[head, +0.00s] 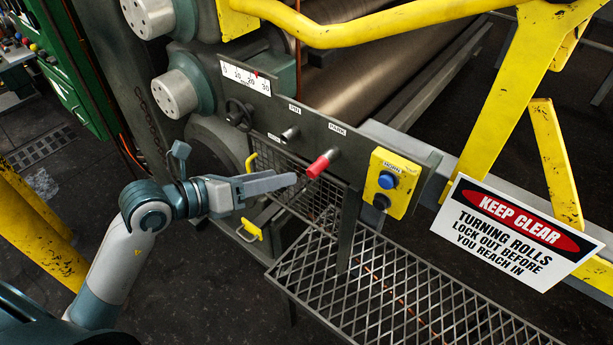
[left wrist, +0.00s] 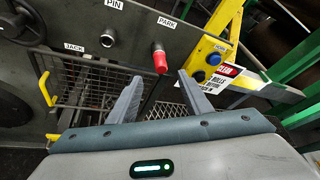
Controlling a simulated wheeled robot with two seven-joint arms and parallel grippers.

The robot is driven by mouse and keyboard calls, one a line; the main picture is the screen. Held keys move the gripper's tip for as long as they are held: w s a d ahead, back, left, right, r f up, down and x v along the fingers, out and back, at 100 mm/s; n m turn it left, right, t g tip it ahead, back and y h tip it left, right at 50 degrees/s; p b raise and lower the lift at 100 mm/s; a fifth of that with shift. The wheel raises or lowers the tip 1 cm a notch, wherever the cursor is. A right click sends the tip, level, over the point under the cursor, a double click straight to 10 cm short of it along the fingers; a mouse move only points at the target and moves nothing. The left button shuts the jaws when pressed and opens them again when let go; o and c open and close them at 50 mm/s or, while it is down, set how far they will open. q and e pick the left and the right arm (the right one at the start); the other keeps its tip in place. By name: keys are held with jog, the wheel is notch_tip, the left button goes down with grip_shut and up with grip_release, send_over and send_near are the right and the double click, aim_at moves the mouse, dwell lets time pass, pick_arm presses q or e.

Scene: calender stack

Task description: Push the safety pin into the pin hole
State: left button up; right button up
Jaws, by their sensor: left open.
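The safety pin with a red grip (head: 320,164) sticks out of the panel below the PARK label. It also shows in the left wrist view (left wrist: 160,62), just beyond the fingers. The pin hole is a short metal socket (head: 290,133) below the PIN label, left of the red pin; it shows in the left wrist view (left wrist: 107,40) too. My left gripper (head: 297,181) is open and empty, its fingertips close to the red grip, a little below and left of it in the head view. In the left wrist view the grip lies between and beyond the fingertips. My right gripper is not in view.
A yellow box (head: 391,183) with a blue button is right of the pin. A handwheel (head: 238,114) is at left. A wire mesh basket (head: 300,190) lies below, above a grated step (head: 380,290). A warning sign (head: 515,232) and yellow rails (head: 510,110) stand at right.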

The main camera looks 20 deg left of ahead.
aim_at(308, 171)
pick_arm(q)
jog(key=p+x, duration=0.2)
jog(key=x, duration=0.5)
jog(key=shift+w+d, duration=0.25)
jog(key=shift+w, duration=0.05)
jog(key=shift+p+x, duration=0.4)
jog(key=shift+x, duration=0.35)
jog(key=shift+f, duration=0.1)
grip_shut()
jog(key=c, duration=0.9)
grip_release()
grip_shut()
